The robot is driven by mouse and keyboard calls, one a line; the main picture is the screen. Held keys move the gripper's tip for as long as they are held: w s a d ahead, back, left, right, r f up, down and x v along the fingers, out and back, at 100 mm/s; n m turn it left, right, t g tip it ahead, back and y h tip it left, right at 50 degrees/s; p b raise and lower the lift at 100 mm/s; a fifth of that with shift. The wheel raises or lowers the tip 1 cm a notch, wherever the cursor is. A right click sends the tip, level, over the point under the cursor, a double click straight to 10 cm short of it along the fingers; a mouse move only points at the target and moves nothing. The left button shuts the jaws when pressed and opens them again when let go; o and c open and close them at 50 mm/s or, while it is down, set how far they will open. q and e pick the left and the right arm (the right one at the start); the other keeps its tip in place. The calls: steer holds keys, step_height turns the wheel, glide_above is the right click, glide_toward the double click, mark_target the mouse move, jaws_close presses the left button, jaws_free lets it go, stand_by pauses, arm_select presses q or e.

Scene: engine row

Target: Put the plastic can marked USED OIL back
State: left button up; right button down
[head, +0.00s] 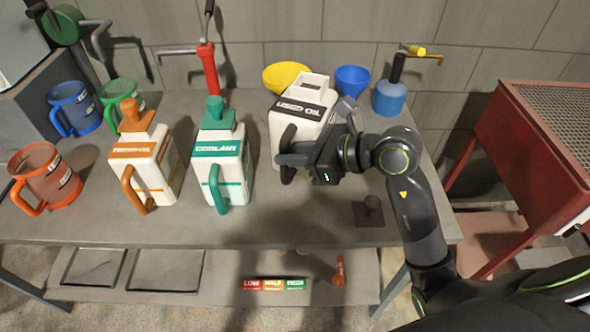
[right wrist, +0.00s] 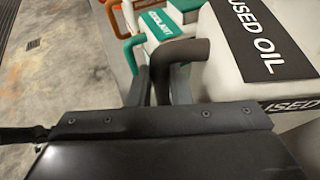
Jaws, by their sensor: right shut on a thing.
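The white USED OIL can (head: 303,104) has a black label band and a dark handle, and stands at the right part of the bench, top toward the wall. My right gripper (head: 290,161) is shut on its dark handle. In the right wrist view the can (right wrist: 228,80) fills the right side, and the fingers (right wrist: 165,86) close around the handle (right wrist: 186,50). I cannot tell whether the can's base touches the bench. My left gripper is not in view.
The white COOLANT can (head: 230,170) and an orange-capped can (head: 150,165) stand to the left. A yellow bowl-like thing (head: 285,77), blue funnel (head: 352,80) and blue oil can (head: 389,98) are behind.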

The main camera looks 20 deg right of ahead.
mark_target(288, 177)
steer(key=f, duration=0.4)
steer(key=shift+s+f, duration=0.25)
steer(key=shift+s, duration=0.05)
steer(key=shift+f, duration=0.75)
step_height(288, 177, down, 4)
steer(key=shift+w+r, duration=0.1)
steer(key=shift+r, duration=0.05)
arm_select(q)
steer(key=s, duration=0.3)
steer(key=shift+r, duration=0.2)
arm_select(e)
steer(key=c, duration=1.3)
jaws_free()
steer(key=shift+c, duration=0.2)
